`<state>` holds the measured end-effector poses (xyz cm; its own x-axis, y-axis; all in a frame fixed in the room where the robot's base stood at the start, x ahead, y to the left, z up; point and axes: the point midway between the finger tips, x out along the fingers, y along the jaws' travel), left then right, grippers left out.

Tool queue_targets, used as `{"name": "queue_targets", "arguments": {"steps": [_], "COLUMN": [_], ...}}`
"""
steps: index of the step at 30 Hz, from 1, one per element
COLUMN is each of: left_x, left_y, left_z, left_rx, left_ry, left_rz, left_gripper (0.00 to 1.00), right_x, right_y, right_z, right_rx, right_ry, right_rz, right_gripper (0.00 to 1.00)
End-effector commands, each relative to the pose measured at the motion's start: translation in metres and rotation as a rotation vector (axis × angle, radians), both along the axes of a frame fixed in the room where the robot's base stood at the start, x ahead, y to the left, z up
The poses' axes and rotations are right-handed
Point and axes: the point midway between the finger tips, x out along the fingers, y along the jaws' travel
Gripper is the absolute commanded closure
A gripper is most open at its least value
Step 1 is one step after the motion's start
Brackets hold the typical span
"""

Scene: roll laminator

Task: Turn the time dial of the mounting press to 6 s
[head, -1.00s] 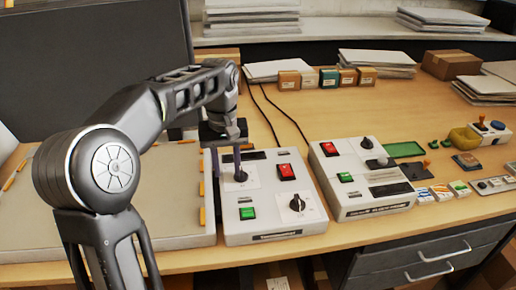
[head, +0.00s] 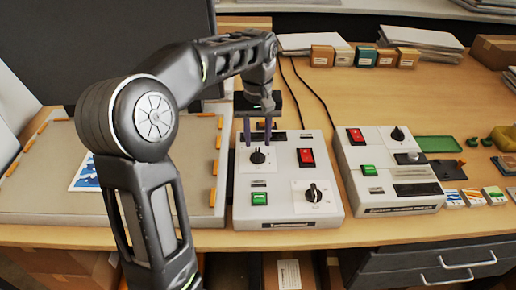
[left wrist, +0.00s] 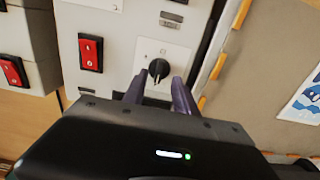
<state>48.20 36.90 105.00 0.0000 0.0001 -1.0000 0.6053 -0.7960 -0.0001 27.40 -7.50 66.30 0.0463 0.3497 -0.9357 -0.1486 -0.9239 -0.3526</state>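The left control box (head: 282,214) stands beside a large flat bed and carries two black dials on white plates; which is the time dial I cannot read. The upper dial (head: 257,156) also shows in the left wrist view (left wrist: 158,70), its knob upright in the picture. The lower dial (head: 314,194) is at the box's front right. My left gripper (head: 257,137) is open, its two purple fingers apart and empty, just behind and above the upper dial. In the left wrist view its fingers (left wrist: 157,94) point toward that dial without closing on it. My right gripper is not in view.
The box has a red switch (head: 306,157) and a green button (head: 259,198). A second control box (head: 384,190) stands close on the right. The flat bed (head: 40,185) is on the left. Small cartons (head: 365,57) and paper stacks line the back.

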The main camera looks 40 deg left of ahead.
Motion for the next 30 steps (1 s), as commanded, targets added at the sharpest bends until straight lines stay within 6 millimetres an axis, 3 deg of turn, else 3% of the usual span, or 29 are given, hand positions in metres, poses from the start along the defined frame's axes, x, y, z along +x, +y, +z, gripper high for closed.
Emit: {"name": "queue_targets", "arguments": {"steps": [9,19,30], "left_x": [0.0,0.0,0.0], "left_y": [0.0,0.0,0.0], "left_z": [-0.042,-0.047,-0.046], "left_rx": [0.0,0.0,-0.001], "left_ry": [0.002,0.0,-0.001], "left_rz": [0.0,0.0,0.0], "left_gripper": [0.66,0.66,0.97], "right_x": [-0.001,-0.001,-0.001], "right_y": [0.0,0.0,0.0], "right_z": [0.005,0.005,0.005], "right_rx": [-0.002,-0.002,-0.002], "right_ry": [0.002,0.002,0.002], "right_rz": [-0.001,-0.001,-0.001], "right_gripper": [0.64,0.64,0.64]}}
